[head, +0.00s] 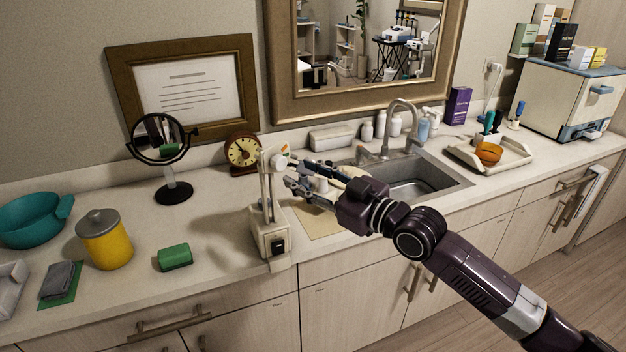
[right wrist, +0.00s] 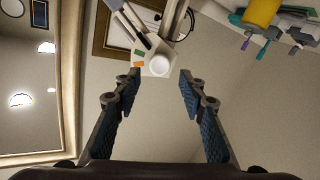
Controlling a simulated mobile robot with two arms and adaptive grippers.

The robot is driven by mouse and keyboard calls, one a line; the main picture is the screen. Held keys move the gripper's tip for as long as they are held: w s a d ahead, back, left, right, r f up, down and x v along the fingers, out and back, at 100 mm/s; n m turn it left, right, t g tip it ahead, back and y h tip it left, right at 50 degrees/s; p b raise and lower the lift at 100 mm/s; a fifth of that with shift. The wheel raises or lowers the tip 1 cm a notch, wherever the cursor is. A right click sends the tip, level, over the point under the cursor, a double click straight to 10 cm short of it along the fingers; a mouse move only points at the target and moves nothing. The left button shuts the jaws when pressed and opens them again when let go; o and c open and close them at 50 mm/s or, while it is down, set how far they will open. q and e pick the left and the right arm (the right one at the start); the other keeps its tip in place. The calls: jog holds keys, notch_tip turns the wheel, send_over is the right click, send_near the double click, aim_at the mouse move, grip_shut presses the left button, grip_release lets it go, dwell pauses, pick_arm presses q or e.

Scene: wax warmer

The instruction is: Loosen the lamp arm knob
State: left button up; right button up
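The lamp (head: 268,215) is a slim pale stand with a boxy base and a black switch, at the counter's front edge. In the right wrist view, the round white knob (right wrist: 158,65) sits on a pale plate with small green and orange marks. My right gripper (head: 291,172) is at the upper part of the lamp, coming from the right. In the right wrist view, its two blue-padded fingers (right wrist: 160,80) are apart, with the knob centred between and just beyond the tips. I see no contact. My left gripper is not in view.
Left of the lamp stand a green sponge (head: 175,257), a yellow canister (head: 105,243), a round mirror (head: 158,138) and a teal bowl (head: 32,220). A brown clock (head: 243,154) is behind the lamp. The sink (head: 425,188) and tall faucet (head: 403,115) lie to the right.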

aim_at(282, 165)
jog(key=shift+b+x, duration=0.6)
jog(key=shift+x, duration=2)
jog(key=shift+a, duration=0.1)
jog(key=shift+c, duration=0.5)
